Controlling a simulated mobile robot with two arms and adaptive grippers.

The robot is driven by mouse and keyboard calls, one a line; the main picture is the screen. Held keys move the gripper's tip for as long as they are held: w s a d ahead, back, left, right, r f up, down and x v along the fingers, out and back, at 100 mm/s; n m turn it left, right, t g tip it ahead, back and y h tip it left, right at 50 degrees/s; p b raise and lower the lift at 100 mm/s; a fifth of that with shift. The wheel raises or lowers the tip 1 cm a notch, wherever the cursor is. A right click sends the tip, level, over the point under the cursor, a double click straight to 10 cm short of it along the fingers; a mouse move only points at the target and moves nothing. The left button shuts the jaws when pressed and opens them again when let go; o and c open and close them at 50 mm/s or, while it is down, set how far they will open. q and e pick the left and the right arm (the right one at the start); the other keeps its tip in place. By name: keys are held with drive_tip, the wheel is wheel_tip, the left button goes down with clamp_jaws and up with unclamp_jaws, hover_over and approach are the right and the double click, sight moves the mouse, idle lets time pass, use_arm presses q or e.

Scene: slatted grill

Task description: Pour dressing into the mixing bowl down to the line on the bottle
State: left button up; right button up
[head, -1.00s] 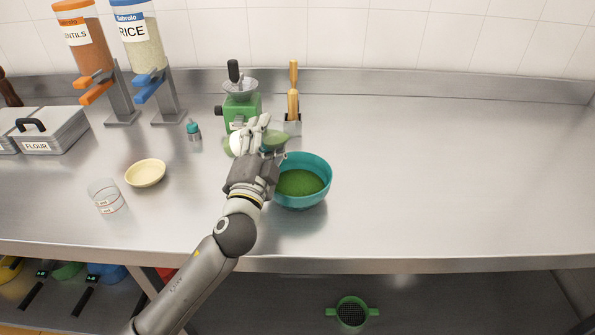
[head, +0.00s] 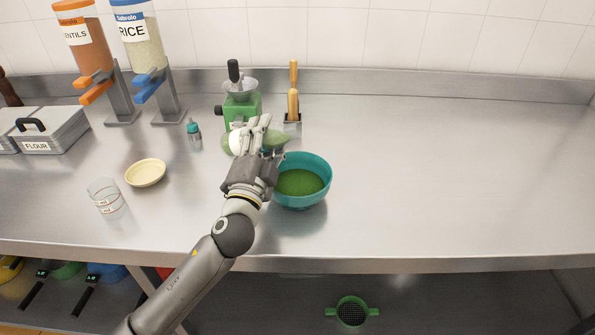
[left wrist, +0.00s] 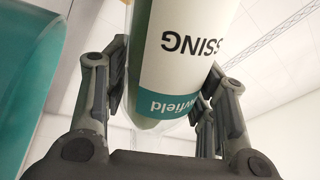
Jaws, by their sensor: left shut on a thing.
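The dressing bottle (head: 232,143) is held sideways, tilted, just behind the teal mixing bowl (head: 322,180). Green dressing (head: 299,183) lies in the bowl. My left gripper (head: 262,138) is shut around the bottle's body and covers its middle in the head view. In the left wrist view the bottle (left wrist: 185,55) sits between the fingers, its lettering upside down. The bowl's wall (left wrist: 28,70) shows close at the left edge there. The line on the bottle and the level inside are not readable. My right gripper is not in view.
A green grinder (head: 240,108) and a utensil holder (head: 292,126) stand behind the bottle. A small teal-capped bottle (head: 194,136), a cream dish (head: 146,173) and a clear measuring cup (head: 106,197) are at left. The counter right of the bowl is clear.

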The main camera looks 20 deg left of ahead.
use_arm(q)
drive_tip(key=shift+m, duration=0.3)
idle(0.5)
drive_tip(key=shift+a+f+m+h, duration=0.15)
drive_tip(key=shift+m+h, duration=0.25)
drive_tip(key=shift+m, duration=0.2)
idle(0.8)
drive_tip(key=shift+a+m+h, duration=0.2)
drive_tip(key=shift+m+h, duration=0.1)
drive_tip(key=shift+m, duration=0.5)
idle(1.8)
drive_tip(key=n, duration=0.1)
drive_tip(key=n+y, duration=0.1)
drive_tip(key=n, duration=0.2)
drive_tip(key=shift+d+r+y, duration=0.35)
drive_tip(key=shift+y, duration=0.05)
drive_tip(key=shift+d, duration=0.15)
